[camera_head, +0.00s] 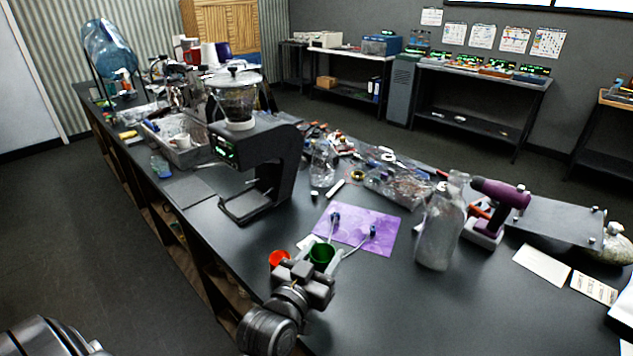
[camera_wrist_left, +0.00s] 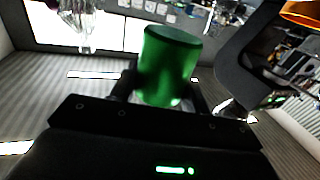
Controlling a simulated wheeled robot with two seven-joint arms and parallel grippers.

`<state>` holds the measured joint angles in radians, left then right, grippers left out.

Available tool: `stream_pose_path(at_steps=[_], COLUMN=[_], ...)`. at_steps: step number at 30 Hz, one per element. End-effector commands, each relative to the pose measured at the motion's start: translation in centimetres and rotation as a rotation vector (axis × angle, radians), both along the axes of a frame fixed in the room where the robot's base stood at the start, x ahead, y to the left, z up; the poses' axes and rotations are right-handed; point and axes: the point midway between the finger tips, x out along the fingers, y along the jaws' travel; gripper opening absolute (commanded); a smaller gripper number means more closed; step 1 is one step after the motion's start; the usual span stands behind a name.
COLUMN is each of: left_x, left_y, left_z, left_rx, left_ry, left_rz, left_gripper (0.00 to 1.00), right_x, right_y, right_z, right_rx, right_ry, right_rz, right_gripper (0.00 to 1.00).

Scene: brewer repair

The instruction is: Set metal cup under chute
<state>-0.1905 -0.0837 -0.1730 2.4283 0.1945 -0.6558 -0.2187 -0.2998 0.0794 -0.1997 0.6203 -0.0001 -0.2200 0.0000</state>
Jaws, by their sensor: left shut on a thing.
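A shiny green cup (camera_head: 321,254) is held in my left gripper (camera_head: 317,270), above the near edge of the dark worktable. In the left wrist view the green cup (camera_wrist_left: 168,62) stands between the two fingers, which close on its sides. A black grinder (camera_head: 272,150) with a clear hopper (camera_head: 236,98) stands farther back and to the left of the gripper. Its open base plate (camera_head: 246,205) is empty, and the chute under its head is hard to make out. The cup is apart from the grinder. My right gripper is not in view.
A purple mat (camera_head: 372,230) with blue-tipped tools lies behind. A clear bottle (camera_head: 438,230) and a purple drill (camera_head: 498,195) stand to the right.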

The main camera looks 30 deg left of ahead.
Motion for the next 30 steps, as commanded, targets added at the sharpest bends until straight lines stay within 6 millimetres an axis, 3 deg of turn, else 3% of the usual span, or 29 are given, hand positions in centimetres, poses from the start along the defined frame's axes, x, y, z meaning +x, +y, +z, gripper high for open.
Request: stream_pose_path(at_steps=[4,7,14,18,21,25,30], left_x=[-0.5,-1.4,-4.6,-6.8,-7.9,-8.7,-8.9], left_y=[0.3,2.4,10.9,15.8,18.1,19.2,18.2], left_z=[-0.9,-2.3,-3.5,-1.8,-0.1,1.8,2.6], left_rx=[0.004,0.007,0.011,0.013,0.014,0.011,0.001], left_ry=[0.005,0.006,0.004,0.001,0.001,0.0,-0.002], left_rz=[0.0,0.028,0.109,0.123,0.103,0.053,-0.015], left_gripper=[0.19,0.19,0.19,0.19,0.19,0.19,0.19], right_x=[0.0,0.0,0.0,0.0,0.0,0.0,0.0], right_y=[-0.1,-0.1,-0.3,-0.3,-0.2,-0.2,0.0], right_z=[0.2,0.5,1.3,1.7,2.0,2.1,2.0], right_rx=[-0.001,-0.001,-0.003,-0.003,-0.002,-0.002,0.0], right_ry=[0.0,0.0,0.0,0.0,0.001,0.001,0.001], right_rz=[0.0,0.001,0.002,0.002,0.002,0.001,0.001], right_gripper=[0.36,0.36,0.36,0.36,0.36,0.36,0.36])
